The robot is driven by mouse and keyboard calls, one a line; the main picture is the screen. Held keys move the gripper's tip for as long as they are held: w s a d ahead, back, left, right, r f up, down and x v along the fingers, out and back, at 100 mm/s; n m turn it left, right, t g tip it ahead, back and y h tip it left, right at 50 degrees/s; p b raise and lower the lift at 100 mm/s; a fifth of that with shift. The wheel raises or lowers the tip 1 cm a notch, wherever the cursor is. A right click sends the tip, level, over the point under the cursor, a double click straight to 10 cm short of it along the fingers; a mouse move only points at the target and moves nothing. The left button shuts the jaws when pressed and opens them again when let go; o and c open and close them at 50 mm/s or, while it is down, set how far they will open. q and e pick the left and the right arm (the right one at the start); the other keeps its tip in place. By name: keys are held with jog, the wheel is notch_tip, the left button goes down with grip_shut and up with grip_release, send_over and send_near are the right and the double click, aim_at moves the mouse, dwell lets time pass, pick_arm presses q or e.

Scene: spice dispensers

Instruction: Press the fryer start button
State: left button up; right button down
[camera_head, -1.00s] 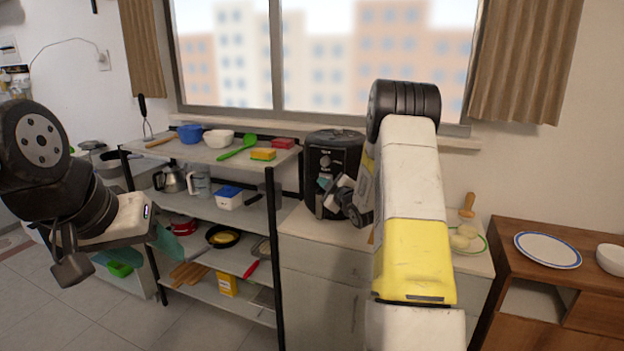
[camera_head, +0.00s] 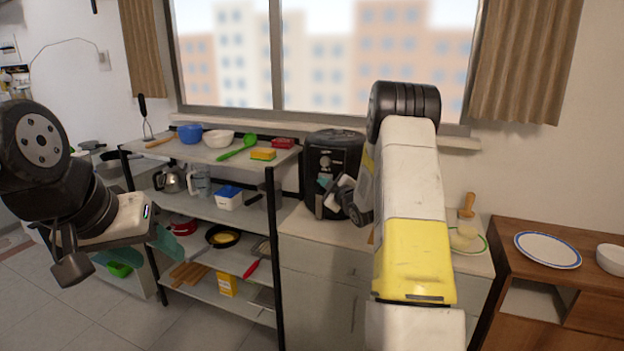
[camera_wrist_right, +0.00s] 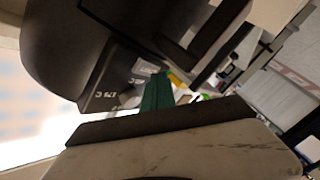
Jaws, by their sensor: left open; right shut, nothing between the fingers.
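The fryer (camera_head: 345,152) is a black, rounded appliance with a round knob, standing on the counter below the window. My right gripper (camera_head: 324,190) is shut and empty, close at the front of the fryer; the arm partly covers it. In the right wrist view the dark fryer body (camera_wrist_right: 90,45) fills the upper left. The green fingertips of my right gripper (camera_wrist_right: 156,92) lie by a panel with white markings; I cannot tell whether they touch it. The start button is not clearly visible. My left gripper (camera_head: 118,258) is open and empty at the left, far from the fryer.
A shelf rack (camera_head: 200,152) with bowls, a sponge, a kettle and pans stands left of the fryer. A grey counter (camera_head: 310,224) carries the fryer. A wooden cabinet (camera_head: 500,262) with a blue-rimmed plate (camera_head: 547,250) and a white bowl (camera_head: 611,259) is at the right.

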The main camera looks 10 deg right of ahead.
jog(key=shift+w+d, duration=0.3)
jog(key=shift+w, duration=0.15)
dwell(0.9)
jog(key=shift+s, duration=0.1)
jog(key=shift+s+a, duration=0.4)
jog(key=shift+s, duration=0.2)
jog(key=shift+s+a, duration=0.75)
jog(key=shift+s, duration=0.3)
jog(key=shift+s+a, duration=0.7)
jog(key=shift+s, duration=0.3)
